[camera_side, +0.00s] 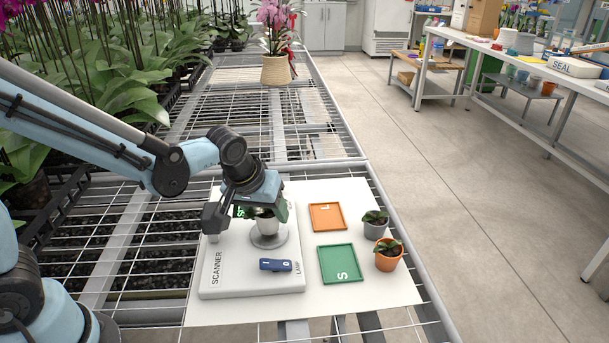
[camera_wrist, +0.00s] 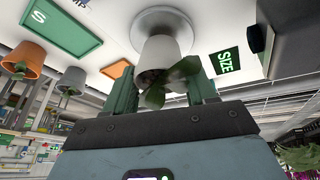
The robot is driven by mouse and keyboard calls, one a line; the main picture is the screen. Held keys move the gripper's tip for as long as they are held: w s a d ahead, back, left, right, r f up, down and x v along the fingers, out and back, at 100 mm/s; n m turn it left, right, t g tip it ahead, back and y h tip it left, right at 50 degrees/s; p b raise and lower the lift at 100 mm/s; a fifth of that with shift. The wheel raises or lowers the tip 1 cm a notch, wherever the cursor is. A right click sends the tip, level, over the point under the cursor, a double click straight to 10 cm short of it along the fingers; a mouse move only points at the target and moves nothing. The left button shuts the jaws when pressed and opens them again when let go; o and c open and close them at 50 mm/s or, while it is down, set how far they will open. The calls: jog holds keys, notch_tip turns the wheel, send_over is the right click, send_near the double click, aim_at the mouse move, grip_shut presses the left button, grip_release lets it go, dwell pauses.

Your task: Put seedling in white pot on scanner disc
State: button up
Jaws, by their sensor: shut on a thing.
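The white pot (camera_side: 267,225) with a small green seedling is between the green fingers of my gripper (camera_side: 263,212), which is shut on it. The pot also shows in the wrist view (camera_wrist: 160,52), with leaves (camera_wrist: 168,85) toward the camera. The pot is over the round grey scanner disc (camera_side: 268,241), which also shows behind its base in the wrist view (camera_wrist: 150,15). The base is at or very close to the disc; I cannot tell if it touches. The white scanner (camera_side: 225,275) lies on the white board.
A blue lamp switch (camera_side: 276,265) is at the scanner's front. Right of it lie an orange tray (camera_side: 327,217) and a green tray (camera_side: 340,264), both empty. Seedlings in a grey pot (camera_side: 374,231) and a terracotta pot (camera_side: 387,263) stand further right. A dark-green SIZE label (camera_wrist: 225,62) is beside the disc.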

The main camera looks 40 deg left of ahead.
jog(key=shift+f, duration=0.3)
jog(key=shift+f, duration=0.15)
jog(key=o, duration=1.1)
jog(key=shift+c, duration=0.2)
jog(key=a+v, duration=0.1)
jog(key=v, duration=1.1)
jog(key=s+a+f+m+t, duration=0.2)
jog(key=s+a+m, duration=0.1)
jog(key=s+m, duration=0.1)
jog(key=shift+s+f+m+t+h, duration=0.3)
jog(key=shift+s+m, duration=0.1)
jog(key=shift+s, duration=0.15)
